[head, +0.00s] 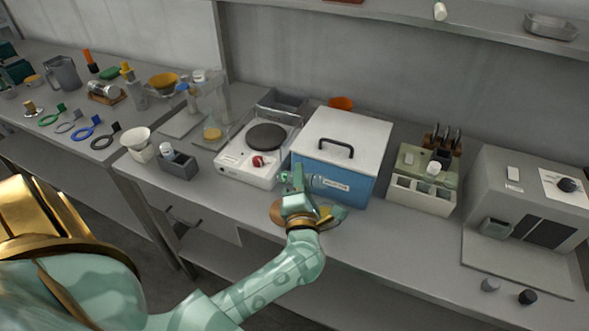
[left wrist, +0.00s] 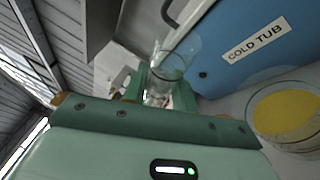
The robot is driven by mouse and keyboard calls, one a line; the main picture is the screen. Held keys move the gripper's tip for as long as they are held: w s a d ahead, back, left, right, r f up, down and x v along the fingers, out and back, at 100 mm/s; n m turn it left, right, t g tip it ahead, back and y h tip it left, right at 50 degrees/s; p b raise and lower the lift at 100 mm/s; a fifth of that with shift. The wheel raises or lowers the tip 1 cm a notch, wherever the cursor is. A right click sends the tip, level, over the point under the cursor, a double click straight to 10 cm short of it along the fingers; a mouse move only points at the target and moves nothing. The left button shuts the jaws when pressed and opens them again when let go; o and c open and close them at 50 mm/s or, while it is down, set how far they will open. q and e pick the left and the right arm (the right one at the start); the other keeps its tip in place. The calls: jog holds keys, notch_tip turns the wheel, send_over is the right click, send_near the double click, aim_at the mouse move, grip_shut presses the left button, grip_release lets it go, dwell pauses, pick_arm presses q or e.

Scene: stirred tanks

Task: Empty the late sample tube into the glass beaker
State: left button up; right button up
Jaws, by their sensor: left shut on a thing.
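My left gripper (head: 298,180) is in front of the blue cold tub (head: 335,183), above the bench. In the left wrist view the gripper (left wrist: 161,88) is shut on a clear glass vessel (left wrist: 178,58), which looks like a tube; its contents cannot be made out. The tub's label (left wrist: 257,39) shows beside it. A round dish with yellow contents (left wrist: 288,108) lies to the right there, partly cut off. A clear glass vessel with a yellow bottom (head: 212,133) stands left of the hotplate; I cannot tell if it is the beaker. My right gripper is not in view.
A white hotplate (head: 240,172) with a dark round plate stands left of the tub. A grey holder (head: 178,168) and a white funnel-like cup (head: 137,142) are farther left. A pale rack (head: 420,195) and a grey machine (head: 530,200) stand right. The bench front between rack and tub is clear.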

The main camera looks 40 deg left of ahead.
aim_at(310, 175)
pick_arm(q)
jog(key=r+n, duration=0.1)
jog(key=d+r+n+g+h+p, duration=0.1)
jog(key=n, duration=0.1)
jog(key=shift+w+d+r, duration=0.1)
jog(key=shift+w+r, duration=0.05)
jog(key=shift+r, duration=0.1)
jog(key=n, duration=0.1)
jog(key=n+g, duration=0.1)
jog(key=shift+d+r+n+h, duration=0.2)
jog(key=shift+d+n+h, duration=0.1)
jog(key=shift+d+h, duration=0.1)
jog(key=shift+d+r+n+g+h, duration=0.15)
jog(key=shift+r+n+g+h, duration=0.25)
jog(key=shift+n, duration=0.5)
jog(key=shift+w+d+r+n+h+p, duration=0.25)
jog(key=shift+d+r+n+h+p, duration=0.25)
jog(key=shift+d+n+h+p, duration=0.5)
jog(key=shift+d+r+n+h+p, duration=0.25)
jog(key=shift+n+h+p, duration=0.15)
jog(key=shift+n, duration=0.3)
jog(key=shift+w+d+n+h, duration=0.15)
jog(key=shift+n+h, duration=0.15)
jog(key=shift+n, duration=0.1)
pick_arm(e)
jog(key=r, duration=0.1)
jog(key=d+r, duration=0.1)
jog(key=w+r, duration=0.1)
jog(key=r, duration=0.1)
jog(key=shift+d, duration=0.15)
